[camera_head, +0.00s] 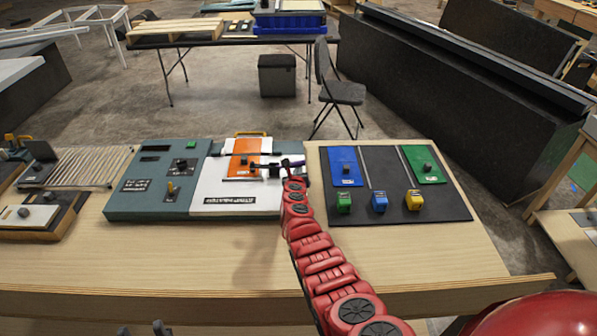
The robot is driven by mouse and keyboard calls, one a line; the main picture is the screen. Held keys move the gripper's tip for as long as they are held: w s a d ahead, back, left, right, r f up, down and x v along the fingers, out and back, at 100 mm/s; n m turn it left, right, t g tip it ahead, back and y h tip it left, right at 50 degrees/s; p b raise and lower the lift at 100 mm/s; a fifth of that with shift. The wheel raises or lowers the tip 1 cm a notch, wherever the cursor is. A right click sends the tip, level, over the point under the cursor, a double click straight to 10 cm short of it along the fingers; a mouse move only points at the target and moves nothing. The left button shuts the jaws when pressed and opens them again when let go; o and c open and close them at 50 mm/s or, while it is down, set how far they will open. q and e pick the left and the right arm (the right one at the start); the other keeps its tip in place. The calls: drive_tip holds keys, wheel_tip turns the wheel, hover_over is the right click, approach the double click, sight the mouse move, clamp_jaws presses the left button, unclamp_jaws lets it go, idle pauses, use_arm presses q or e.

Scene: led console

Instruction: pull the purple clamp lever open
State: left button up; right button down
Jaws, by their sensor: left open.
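The purple clamp lever (295,163) shows as a short purple strip at the right edge of the white and orange panel on the console (158,206). My right arm, red, reaches up from the lower right. Its dark gripper (274,170) is at the lever, over the panel's right side, and hides part of it. I cannot tell whether its fingers are closed on the lever or only beside it. My left gripper (142,329) shows only as two dark fingertips, apart, at the bottom edge left of centre. It is open, well away from the lever.
A dark board (447,203) with blue and green panels and several coloured blocks lies right of the arm. A slatted rack (85,167) lies at the left. The wooden table's front strip (180,262) is mostly clear. A black chair (342,92) stands behind.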

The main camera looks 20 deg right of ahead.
sight(294, 163)
drive_tip(key=shift+a+r+n+h, duration=0.15)
drive_tip(key=shift+r+n+h, duration=0.15)
drive_tip(key=shift+r+n, duration=0.3)
drive_tip(key=shift+w+a+r+n+h+b, duration=0.15)
drive_tip(key=shift+r+n+h+b, duration=0.25)
drive_tip(key=shift+n, duration=0.2)
drive_tip(key=shift+a+r+n+h, duration=0.1)
drive_tip(key=shift+r+n+h, duration=0.2)
drive_tip(key=shift+n, duration=0.1)
drive_tip(key=shift+a+r+n+h+b, duration=0.35)
drive_tip(key=shift+n+b, duration=0.25)
drive_tip(key=shift+b, duration=0.2)
drive_tip(key=a+r+n+h+b, duration=0.1)
drive_tip(key=n+b, duration=0.1)
drive_tip(key=a+r+n+h+b, duration=0.1)
drive_tip(key=n+b, duration=0.1)
drive_tip(key=b, duration=0.1)
drive_tip(key=shift+w+r+n+t+b, duration=0.15)
drive_tip(key=shift+w+n+t+b, duration=0.15)
drive_tip(key=shift+w, duration=0.1)
drive_tip(key=shift+w+a+r+b, duration=0.1)
drive_tip(key=shift+a+r+b, duration=0.35)
drive_tip(key=shift+b, duration=0.3)
